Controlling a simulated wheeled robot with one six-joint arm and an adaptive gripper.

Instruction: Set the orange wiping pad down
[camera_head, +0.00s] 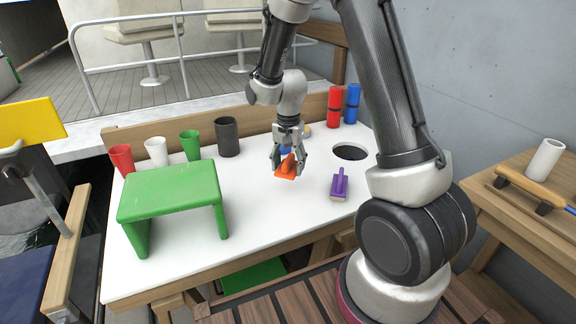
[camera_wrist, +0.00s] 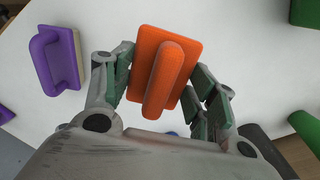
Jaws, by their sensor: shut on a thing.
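The orange wiping pad (camera_head: 285,172) is a flat rectangle with a raised rounded handle. My gripper (camera_head: 288,160) is shut on it, over the white tabletop near the table's middle. In the wrist view the pad (camera_wrist: 163,72) lies between the two fingers of my gripper (camera_wrist: 160,88), handle toward the camera. I cannot tell whether its underside touches the table. A purple wiping pad (camera_head: 340,184) rests on the table to the right of it and also shows at the upper left of the wrist view (camera_wrist: 56,58).
A green stool-shaped stand (camera_head: 170,190) is on the table's left. Red, white, green and dark cups (camera_head: 227,137) line the back. A round hole (camera_head: 349,152) lies right of my gripper. Red and blue cylinders (camera_head: 352,104) stand at the back right. White table (camera_head: 255,225) is bare in front.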

